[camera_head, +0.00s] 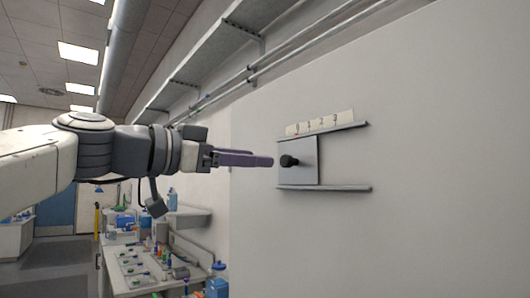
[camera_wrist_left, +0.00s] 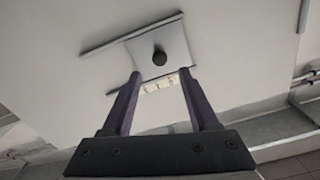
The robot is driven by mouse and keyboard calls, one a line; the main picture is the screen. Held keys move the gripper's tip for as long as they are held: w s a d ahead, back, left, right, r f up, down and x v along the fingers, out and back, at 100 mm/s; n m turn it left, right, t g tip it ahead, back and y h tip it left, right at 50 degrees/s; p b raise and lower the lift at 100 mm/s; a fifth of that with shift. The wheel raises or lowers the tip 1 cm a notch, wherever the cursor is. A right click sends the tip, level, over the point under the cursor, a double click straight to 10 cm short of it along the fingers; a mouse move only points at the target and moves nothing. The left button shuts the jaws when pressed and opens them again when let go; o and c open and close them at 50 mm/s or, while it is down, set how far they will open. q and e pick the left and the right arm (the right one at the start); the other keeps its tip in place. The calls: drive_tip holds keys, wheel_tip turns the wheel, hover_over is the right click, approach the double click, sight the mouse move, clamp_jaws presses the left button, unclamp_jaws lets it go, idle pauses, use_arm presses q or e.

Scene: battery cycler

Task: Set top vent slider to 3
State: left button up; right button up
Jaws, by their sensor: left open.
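The vent slider is a grey plate (camera_head: 304,167) between two horizontal rails on the wall, with a round black knob (camera_head: 289,161). A label strip (camera_head: 320,122) marked 0, 1, 2, 3 runs above the upper rail. The plate sits at the left end, and a small red mark is under the 0. My left gripper (camera_head: 271,161) is just left of the knob in the head view, its purple fingers pointing at it. In the left wrist view the open fingers (camera_wrist_left: 160,73) are empty, with the knob (camera_wrist_left: 159,57) just beyond and between their tips. My right gripper is not in view.
The rails (camera_head: 345,188) extend right of the plate, with open track there. The wall around is bare. A shelf and pipes (camera_head: 320,42) run along the wall above. A cluttered bench (camera_head: 140,270) with bottles and small items stands at lower left.

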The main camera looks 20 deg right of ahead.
sight(284, 160)
use_arm(q)
drive_tip(key=p+x, duration=0.2)
drive_tip(key=x, duration=0.3)
drive_tip(key=shift+d+r+p, duration=0.1)
drive_tip(key=shift+d+p, duration=0.2)
drive_tip(key=shift+d, duration=0.05)
drive_tip(key=shift+w+d, duration=0.25)
drive_tip(key=shift+d, duration=0.1)
drive_tip(key=shift+c, duration=0.3)
clamp_jaws()
drive_tip(key=shift+s, duration=0.1)
idle(0.4)
